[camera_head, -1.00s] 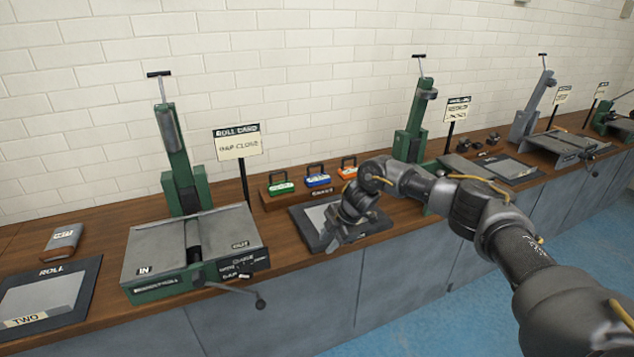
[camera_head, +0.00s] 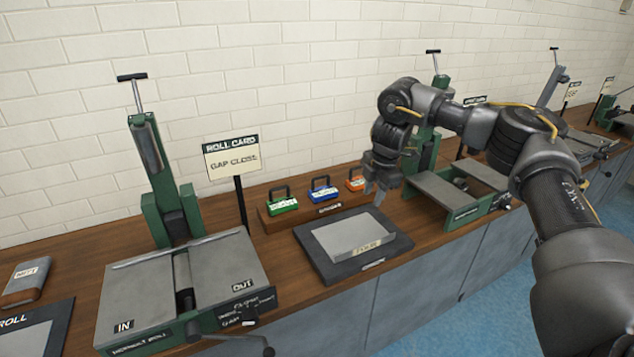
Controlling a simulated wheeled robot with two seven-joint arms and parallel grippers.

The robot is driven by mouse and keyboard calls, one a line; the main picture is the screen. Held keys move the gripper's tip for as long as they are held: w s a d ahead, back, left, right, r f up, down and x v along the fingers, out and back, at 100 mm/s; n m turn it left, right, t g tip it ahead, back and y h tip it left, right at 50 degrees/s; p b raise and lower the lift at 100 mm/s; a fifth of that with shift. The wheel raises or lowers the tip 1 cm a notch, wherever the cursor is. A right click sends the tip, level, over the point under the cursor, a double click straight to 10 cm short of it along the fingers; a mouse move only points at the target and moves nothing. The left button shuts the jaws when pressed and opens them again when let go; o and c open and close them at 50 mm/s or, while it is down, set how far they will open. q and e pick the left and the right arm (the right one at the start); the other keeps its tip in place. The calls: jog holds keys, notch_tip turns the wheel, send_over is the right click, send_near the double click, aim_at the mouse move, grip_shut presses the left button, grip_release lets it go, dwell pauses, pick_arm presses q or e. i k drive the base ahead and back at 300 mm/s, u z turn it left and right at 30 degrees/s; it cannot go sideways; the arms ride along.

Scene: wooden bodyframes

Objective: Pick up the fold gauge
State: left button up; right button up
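Three small blocks with dark loop handles stand in a row on a wooden rack (camera_head: 283,220): a green one (camera_head: 284,203), a blue one (camera_head: 322,192) and an orange one (camera_head: 355,183). Their labels are too small to read, so I cannot tell which is the fold gauge. My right gripper (camera_head: 375,192) points down, fingers apart and empty, just right of and in front of the orange block. It seems not to touch it. My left gripper is not in view.
A dark tray with a grey plate (camera_head: 320,263) lies in front of the rack. Another green machine (camera_head: 462,215) stands right. A white brick wall closes the back.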

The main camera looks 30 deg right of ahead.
aim_at(318, 194)
jog(key=i, duration=0.9)
jog(key=u, duration=0.05)
